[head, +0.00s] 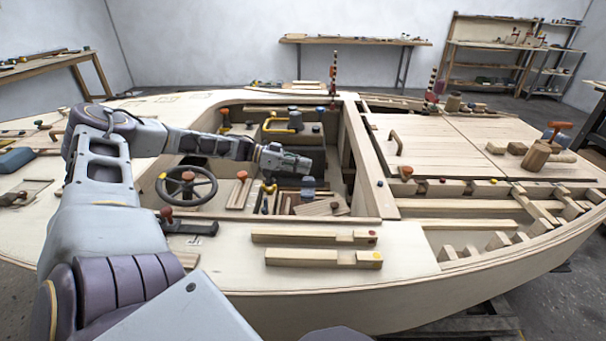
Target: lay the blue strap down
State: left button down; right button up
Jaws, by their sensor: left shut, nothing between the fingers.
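My left arm comes in from the left and reaches over the open cockpit of the plywood hull (410,268). My left gripper (304,164) is above the cockpit, shut and empty. A small blue-grey piece (308,184) shows just below and beside the fingertips; I cannot tell whether it is the blue strap or whether the gripper touches it. No clear length of blue strap can be made out. The right gripper is not in view.
A steering wheel (187,186) stands left of the gripper, under my forearm. Two notched wooden bars (314,237) (322,258) lie on the near deck. The flat hatch panels (440,140) are mostly clear.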

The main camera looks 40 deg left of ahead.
aim_at(306, 190)
pick_arm(q)
jog(key=shift+s+d+f, duration=0.15)
jog(key=shift+f, duration=0.65)
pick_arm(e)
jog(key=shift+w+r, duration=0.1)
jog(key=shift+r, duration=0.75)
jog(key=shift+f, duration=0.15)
